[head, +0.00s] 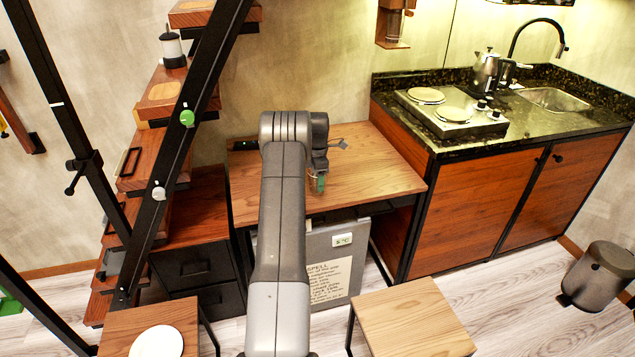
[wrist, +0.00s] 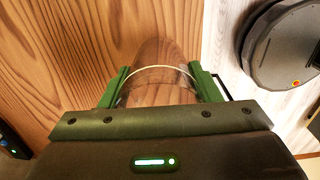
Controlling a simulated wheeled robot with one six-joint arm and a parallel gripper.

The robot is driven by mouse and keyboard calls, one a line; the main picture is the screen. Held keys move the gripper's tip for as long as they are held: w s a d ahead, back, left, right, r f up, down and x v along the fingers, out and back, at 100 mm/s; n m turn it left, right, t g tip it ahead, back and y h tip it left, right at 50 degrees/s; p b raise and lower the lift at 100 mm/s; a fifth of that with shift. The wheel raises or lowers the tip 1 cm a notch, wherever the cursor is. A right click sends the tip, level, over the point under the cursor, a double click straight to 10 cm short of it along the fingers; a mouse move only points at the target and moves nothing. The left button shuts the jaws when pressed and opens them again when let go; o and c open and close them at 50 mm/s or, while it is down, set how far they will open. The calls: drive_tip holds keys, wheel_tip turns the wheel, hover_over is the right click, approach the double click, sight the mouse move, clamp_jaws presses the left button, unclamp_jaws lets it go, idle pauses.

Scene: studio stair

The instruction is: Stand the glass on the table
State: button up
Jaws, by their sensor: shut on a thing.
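The glass (wrist: 158,88) is clear, with a pale curved rim line, and shows between the green fingers in the wrist view. My gripper (wrist: 160,88) is shut on it, one finger on each side. In the head view my gripper (head: 317,183) is over the front part of the wooden table (head: 375,172); the glass is mostly hidden there by the arm and fingers. The table top (wrist: 60,55) shows behind and through the glass in the wrist view. I cannot tell whether the glass touches the table.
A small dark item (head: 338,143) lies towards the table's back. The table's right part is clear. The counter (head: 460,140) with hot plates stands to the right, the stair (head: 165,150) to the left. A stool (head: 415,318) stands in front.

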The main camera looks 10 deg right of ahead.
drive_tip(key=shift+f, duration=1.1)
drive_tip(key=shift+f, duration=0.25)
drive_tip(key=o, duration=1.1)
drive_tip(key=shift+r, duration=0.1)
wheel_tip(320, 180, up, 12)
drive_tip(key=b, duration=0.1)
drive_tip(key=shift+r, duration=0.15)
